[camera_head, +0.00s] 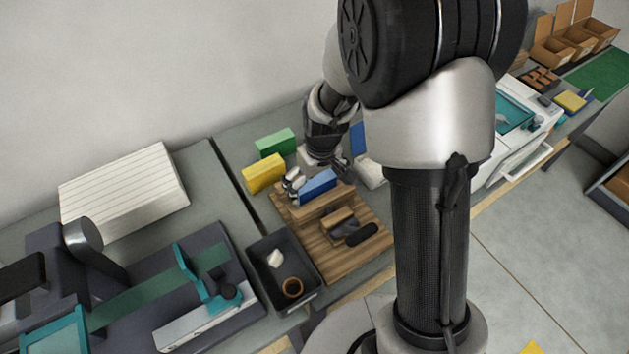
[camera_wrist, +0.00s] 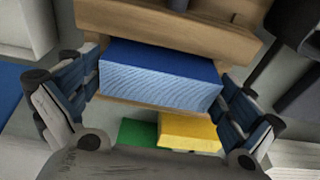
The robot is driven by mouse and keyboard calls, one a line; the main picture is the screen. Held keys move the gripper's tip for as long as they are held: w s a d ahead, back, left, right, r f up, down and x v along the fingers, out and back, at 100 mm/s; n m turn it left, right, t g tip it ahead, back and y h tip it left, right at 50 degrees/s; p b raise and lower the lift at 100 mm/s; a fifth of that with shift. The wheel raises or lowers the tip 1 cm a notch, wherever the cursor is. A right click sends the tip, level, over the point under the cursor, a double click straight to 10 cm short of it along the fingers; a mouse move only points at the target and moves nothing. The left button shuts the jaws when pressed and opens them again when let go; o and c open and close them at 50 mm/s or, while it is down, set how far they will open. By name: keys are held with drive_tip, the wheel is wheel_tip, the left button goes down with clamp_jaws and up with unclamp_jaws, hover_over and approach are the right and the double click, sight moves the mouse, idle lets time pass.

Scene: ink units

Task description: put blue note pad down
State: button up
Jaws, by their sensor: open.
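The blue note pad (camera_head: 317,187) is on the wooden rack at the back of a wooden board. In the wrist view the blue note pad (camera_wrist: 160,78) shows its blue cover and pale page edges, with wood behind it and a thin wooden strip in front. My gripper (camera_head: 319,177) is open around the pad. In the wrist view my gripper (camera_wrist: 158,95) has one finger close beside each end of the pad; I cannot tell whether they touch it. The pad's underside is hidden.
A yellow block (camera_head: 264,174) and a green block (camera_head: 276,143) stand behind-left of the board (camera_head: 345,262). A dark tray (camera_head: 268,297) with a white item and a ring is at its left. Dark-topped stamps (camera_head: 361,235) lie in front. A white block is close at the right.

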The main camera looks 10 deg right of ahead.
sight(319, 185)
drive_tip(key=shift+r, duration=0.1)
drive_tip(key=s+r+m+p, duration=0.1)
drive_tip(key=s+r, duration=0.3)
drive_tip(key=r, duration=0.4)
drive_tip(key=s+d+r+t+p, duration=0.1)
drive_tip(key=s+r+p, duration=0.15)
drive_tip(key=r, duration=0.45)
drive_tip(key=s+r+m+p, duration=0.1)
drive_tip(key=s+r, duration=0.3)
drive_tip(key=r, duration=0.4)
drive_tip(key=s+r+m+t, duration=0.1)
drive_tip(key=s+r, duration=0.2)
drive_tip(key=s, duration=0.9)
drive_tip(key=shift+s+d+r+m+t+h, duration=0.2)
drive_tip(key=shift+d+m+t+h, duration=0.1)
drive_tip(key=shift+d+t, duration=0.1)
